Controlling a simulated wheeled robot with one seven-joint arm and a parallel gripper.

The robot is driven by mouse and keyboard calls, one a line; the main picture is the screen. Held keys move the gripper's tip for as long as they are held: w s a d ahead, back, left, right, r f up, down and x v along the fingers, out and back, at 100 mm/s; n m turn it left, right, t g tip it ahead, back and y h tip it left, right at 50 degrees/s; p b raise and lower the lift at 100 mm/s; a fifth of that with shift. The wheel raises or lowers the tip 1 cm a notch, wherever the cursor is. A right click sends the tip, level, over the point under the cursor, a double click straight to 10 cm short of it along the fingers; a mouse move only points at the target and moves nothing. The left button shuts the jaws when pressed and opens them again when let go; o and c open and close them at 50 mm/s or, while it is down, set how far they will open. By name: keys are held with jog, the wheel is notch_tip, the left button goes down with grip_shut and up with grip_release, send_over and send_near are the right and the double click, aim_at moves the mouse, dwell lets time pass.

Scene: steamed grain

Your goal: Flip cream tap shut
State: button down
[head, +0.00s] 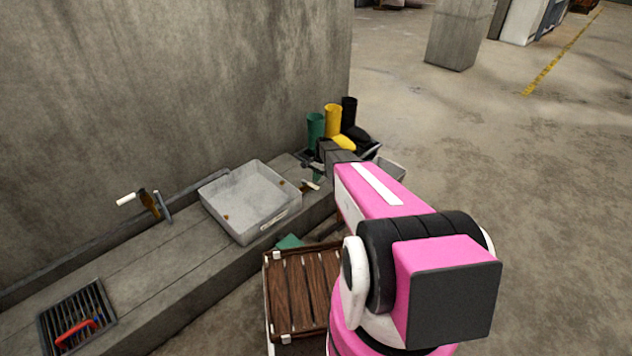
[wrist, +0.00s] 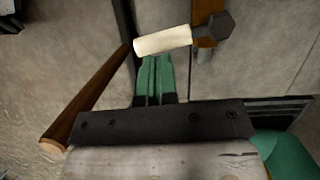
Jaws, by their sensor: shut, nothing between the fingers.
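The cream tap lever (wrist: 162,40) lies nearly level across the upper middle of the wrist view. In the head view a small cream lever (head: 310,185) shows beside my gripper (head: 317,178) at the ledge's far end, with the tap body mostly hidden.
A second cream-handled tap (head: 126,199) stands at the left. A grey basin (head: 216,205) sits on the ledge between. Green, yellow (head: 333,121) and black boots stand behind my gripper. A brown rod (wrist: 85,100) slants left of my fingers. A wooden crate (head: 303,290) stands in front.

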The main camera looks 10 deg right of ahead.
jog(key=v, duration=0.9)
